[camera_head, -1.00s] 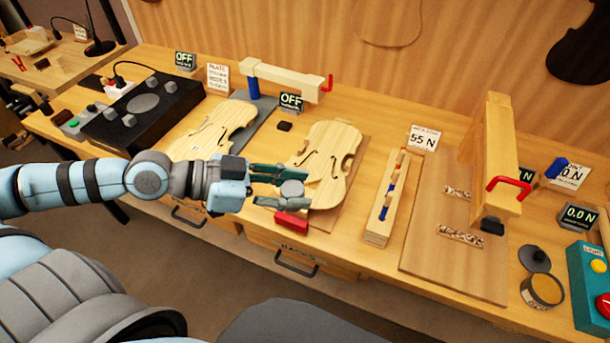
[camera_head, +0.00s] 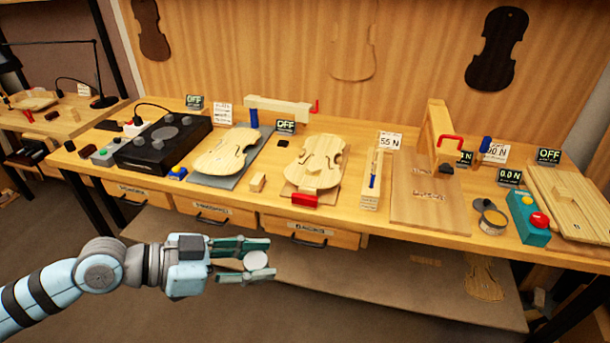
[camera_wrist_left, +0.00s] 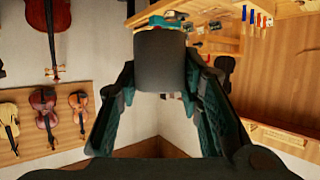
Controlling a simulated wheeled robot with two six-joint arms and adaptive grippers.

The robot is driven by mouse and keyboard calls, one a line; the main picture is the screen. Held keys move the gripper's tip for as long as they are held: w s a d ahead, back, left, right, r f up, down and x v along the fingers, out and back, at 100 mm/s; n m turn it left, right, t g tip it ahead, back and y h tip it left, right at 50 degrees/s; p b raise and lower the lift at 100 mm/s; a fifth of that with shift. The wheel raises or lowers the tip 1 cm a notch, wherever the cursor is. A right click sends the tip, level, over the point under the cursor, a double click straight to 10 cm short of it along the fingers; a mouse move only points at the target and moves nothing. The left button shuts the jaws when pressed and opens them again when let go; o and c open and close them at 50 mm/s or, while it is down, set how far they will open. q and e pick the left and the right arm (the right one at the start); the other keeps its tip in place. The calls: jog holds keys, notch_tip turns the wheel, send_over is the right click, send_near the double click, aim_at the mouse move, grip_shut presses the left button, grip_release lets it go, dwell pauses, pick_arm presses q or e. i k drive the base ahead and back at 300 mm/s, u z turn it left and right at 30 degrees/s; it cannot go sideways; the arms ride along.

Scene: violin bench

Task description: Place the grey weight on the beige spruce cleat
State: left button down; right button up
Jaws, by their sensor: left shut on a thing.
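My left gripper (camera_head: 270,259) is shut on the grey weight (camera_head: 256,261), a short round disc, which looks pale in the head view. It holds the weight in front of the bench, out over the floor and away from the violin plates. In the left wrist view the weight (camera_wrist_left: 160,58) shows as a dark grey cylinder between the two fingers. A pale violin plate (camera_head: 325,152) lies on a board at mid-bench, with a small beige piece (camera_head: 311,190) near its lower end. I cannot tell for sure whether that piece is the spruce cleat. My right gripper is not in view.
A red block (camera_head: 304,200) sits at the plate's front edge. A small wooden block (camera_head: 258,182) stands to its left, beside another violin plate (camera_head: 222,150). A black control box (camera_head: 165,143) is further left. A lower shelf (camera_head: 380,290) runs under the bench.

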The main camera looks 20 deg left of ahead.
aim_at(314, 168)
jog(key=z, duration=0.05)
jog(key=i, duration=0.85)
jog(key=z, duration=0.6)
